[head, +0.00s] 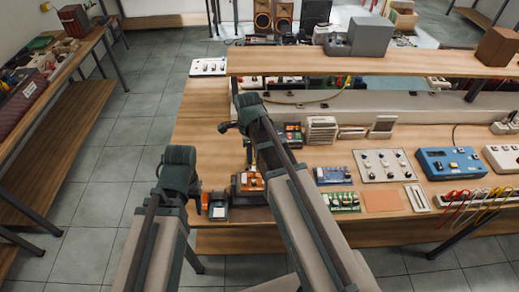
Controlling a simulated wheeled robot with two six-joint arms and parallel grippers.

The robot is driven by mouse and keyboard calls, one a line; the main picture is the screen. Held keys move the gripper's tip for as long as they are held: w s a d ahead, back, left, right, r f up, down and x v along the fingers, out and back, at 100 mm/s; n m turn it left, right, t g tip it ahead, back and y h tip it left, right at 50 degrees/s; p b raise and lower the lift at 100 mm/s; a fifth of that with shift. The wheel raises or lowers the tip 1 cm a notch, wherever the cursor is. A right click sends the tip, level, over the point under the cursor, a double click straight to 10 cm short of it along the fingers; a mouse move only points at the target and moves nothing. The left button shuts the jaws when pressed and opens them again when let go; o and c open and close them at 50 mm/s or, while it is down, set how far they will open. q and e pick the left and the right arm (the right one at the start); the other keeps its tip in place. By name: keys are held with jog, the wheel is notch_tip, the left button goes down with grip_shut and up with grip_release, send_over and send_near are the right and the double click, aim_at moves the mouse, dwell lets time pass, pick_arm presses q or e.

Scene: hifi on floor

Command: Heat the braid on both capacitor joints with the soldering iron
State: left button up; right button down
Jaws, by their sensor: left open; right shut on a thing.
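My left arm's dark end (179,168) is off the bench's left edge, over the tiled floor. My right arm's dark end (247,106) reaches further in, over the left part of the bench. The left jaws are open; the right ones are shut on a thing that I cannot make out. A green circuit board (343,202) and a blue board (333,175) lie mid-bench. A small orange-and-dark unit (217,207) stands at the front left edge, close to an orange-fronted device (250,182). I cannot pick out the braid, iron or capacitor joints.
The wooden bench (205,135) has a raised shelf (330,63) along its back. An orange mat (381,200), a knobbed panel (385,165) and a blue instrument (451,163) lie right of the boards. Coloured leads (485,200) hang at the front right. The bench's left end is mostly bare.

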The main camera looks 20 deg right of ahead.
jog(key=shift+f, duration=0.15)
notch_tip(320, 180, down, 4)
jog(key=b, duration=0.4)
jog(key=shift+f+b, duration=0.25)
jog(key=shift+b, duration=0.15)
jog(key=shift+s+f+b, duration=0.15)
jog(key=shift+f+b, duration=0.25)
dwell(3.3)
jog(key=shift+r, duration=0.15)
dwell(0.9)
jog(key=shift+r+p, duration=0.25)
jog(key=shift+p, duration=0.2)
notch_tip(320, 180, up, 4)
jog(key=p, duration=0.3)
jog(key=shift+p, duration=0.4)
jog(key=shift+f, duration=0.15)
